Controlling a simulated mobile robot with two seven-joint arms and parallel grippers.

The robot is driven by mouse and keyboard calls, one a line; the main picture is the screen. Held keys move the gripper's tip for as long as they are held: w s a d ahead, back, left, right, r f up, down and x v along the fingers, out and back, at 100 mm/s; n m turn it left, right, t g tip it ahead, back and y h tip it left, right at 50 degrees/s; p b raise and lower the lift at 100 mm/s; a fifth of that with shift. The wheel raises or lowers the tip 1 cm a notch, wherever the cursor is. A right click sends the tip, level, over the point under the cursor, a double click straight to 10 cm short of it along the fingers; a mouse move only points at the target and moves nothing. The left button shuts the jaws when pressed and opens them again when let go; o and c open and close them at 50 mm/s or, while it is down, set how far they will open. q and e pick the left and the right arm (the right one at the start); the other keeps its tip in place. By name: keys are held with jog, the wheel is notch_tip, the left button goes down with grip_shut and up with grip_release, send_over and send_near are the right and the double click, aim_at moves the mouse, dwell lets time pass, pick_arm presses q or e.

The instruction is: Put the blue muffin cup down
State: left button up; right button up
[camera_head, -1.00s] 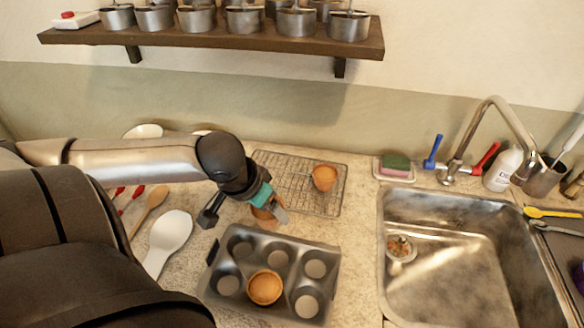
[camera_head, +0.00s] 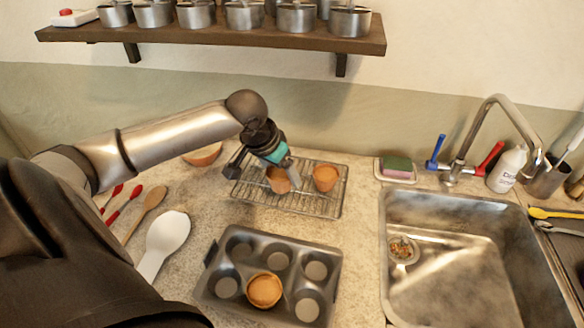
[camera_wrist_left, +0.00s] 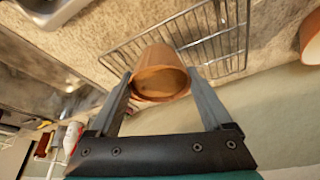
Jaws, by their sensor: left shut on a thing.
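No blue muffin cup shows; the muffin cups in view are orange-brown. My left gripper (camera_head: 284,178) is shut on one orange-brown muffin cup (camera_head: 277,181), over the left part of the wire rack (camera_head: 312,208). The held cup (camera_wrist_left: 160,72) sits between the two fingers in the left wrist view, with the rack (camera_wrist_left: 215,47) behind it. I cannot tell whether it touches the rack. A second orange-brown cup (camera_head: 326,178) stands on the rack just to the right. A third cup (camera_head: 264,291) sits in the front middle pocket of the muffin tin (camera_head: 230,305). My right gripper is not in view.
The sink (camera_head: 455,250) lies to the right, with a sponge (camera_head: 397,166) behind its left corner. A white spoon (camera_head: 165,240) and red-handled utensils lie left. A brown bowl (camera_head: 204,156) is behind my arm. The shelf (camera_head: 220,42) with metal cups hangs above.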

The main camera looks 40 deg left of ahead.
pick_arm(q)
jog(key=w+a, duration=0.4)
jog(key=w, duration=0.5)
jog(key=f, duration=0.2)
jog(key=f+b, duration=0.1)
jog(key=f, duration=0.3)
jog(key=shift+s+f+b, duration=0.3)
jog(key=shift+f+b, duration=0.05)
jog(key=shift+b, duration=0.05)
jog(key=shift+w+a+f, duration=0.1)
jog(key=shift+w+f, duration=0.1)
jog(key=shift+f, duration=0.1)
jog(key=o, duration=1.3)
